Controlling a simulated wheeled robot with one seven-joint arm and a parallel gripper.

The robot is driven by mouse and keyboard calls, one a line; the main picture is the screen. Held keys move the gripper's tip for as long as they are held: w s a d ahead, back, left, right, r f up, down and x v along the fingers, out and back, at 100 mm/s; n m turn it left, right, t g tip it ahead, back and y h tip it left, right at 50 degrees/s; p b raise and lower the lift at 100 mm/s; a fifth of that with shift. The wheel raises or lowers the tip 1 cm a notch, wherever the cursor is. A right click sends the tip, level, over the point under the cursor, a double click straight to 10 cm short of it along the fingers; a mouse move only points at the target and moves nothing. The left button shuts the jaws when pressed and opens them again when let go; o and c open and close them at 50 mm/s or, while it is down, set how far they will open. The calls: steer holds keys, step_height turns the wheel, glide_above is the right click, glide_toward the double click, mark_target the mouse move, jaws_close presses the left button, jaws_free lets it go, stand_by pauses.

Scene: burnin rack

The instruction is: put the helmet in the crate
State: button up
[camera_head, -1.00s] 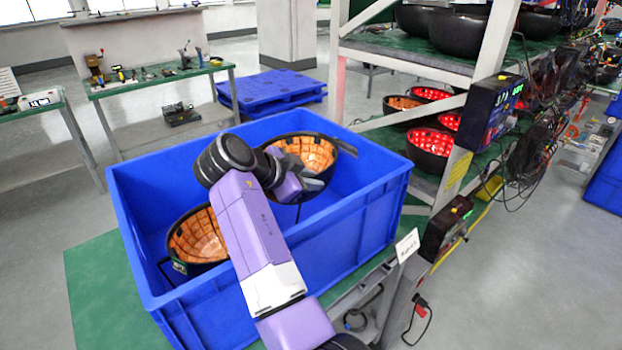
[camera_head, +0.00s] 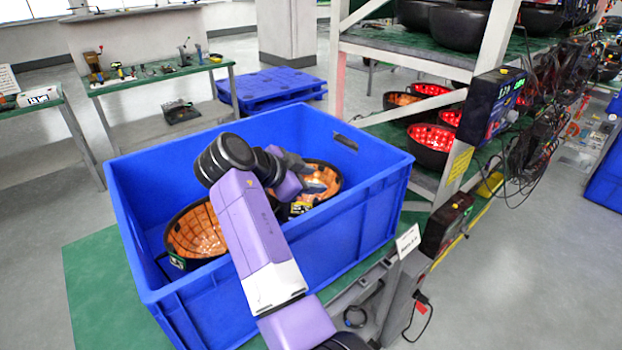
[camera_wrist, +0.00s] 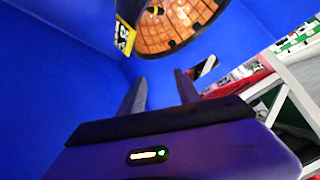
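The blue crate (camera_head: 330,235) stands open on a green surface. A dark helmet with an orange-lit grid lining (camera_head: 325,178) sits inside its right part, tilted with its opening facing up. In the wrist view this lining (camera_wrist: 178,22) and a yellow label on the rim lie beyond my fingertips. A second such helmet (camera_head: 196,232) sits in the crate's left part, partly hidden by my arm. My gripper (camera_wrist: 160,82) is open, its two fingers apart with nothing between them. In the head view my gripper (camera_head: 300,168) is over the crate, beside the right helmet.
A rack (camera_head: 490,60) at right holds several dark helmets, some glowing red, with black control boxes and loose cables along its side. A blue pallet (camera_head: 275,90) lies behind the crate. A workbench with tools (camera_head: 160,75) stands at back left. Floor between is clear.

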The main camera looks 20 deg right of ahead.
steer(key=shift+r+p, duration=0.6)
steer(key=b+v, duration=0.1)
steer(key=v, duration=1.1)
steer(key=shift+b, duration=0.3)
